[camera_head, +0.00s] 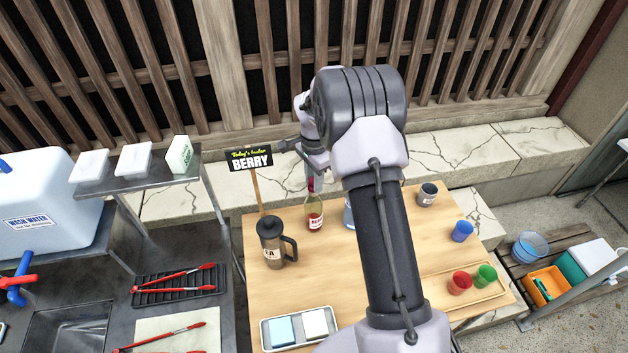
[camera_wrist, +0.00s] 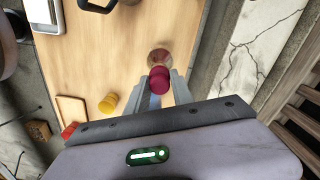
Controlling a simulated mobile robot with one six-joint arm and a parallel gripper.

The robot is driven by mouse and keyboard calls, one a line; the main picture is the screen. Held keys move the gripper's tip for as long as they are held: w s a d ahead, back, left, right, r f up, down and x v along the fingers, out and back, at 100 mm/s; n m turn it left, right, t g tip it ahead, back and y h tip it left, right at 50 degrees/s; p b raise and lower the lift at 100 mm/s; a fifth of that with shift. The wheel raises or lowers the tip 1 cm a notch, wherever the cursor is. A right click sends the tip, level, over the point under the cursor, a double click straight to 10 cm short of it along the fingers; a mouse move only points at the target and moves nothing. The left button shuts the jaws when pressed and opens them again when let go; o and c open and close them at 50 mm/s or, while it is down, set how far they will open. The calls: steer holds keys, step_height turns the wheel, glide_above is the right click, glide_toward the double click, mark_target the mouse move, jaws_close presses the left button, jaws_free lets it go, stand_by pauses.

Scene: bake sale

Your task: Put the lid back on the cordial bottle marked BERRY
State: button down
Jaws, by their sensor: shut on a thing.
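The cordial bottle marked BERRY (camera_head: 314,219) stands upright on the wooden table, with dark red liquid low inside. Its round glass top also shows in the wrist view (camera_wrist: 159,55). My gripper (camera_head: 311,178) is shut on a crimson lid (camera_wrist: 158,82), held between the fingertips. In the head view the lid shows just above the bottle. In the wrist view the lid overlaps the near edge of the bottle's outline. I cannot tell whether lid and bottle touch.
A TEA pot (camera_head: 272,250) stands left of the bottle, by the BERRY sign (camera_head: 249,160). A pale blue bottle (camera_head: 348,218) is close on the right, partly hidden by my arm. Cups stand farther right, including a blue one (camera_head: 462,231). A tray (camera_head: 265,337) lies in front.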

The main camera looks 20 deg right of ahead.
steer(key=c, duration=0.6)
jaws_free()
steer(key=shift+o, duration=0.2)
steer(key=shift+r, duration=0.15)
steer(key=shift+r+p, duration=2.1)
steer(key=shift+r, duration=1.3)
steer(key=shift+c, duration=0.4)
jaws_close()
steer(key=shift+f, duration=0.25)
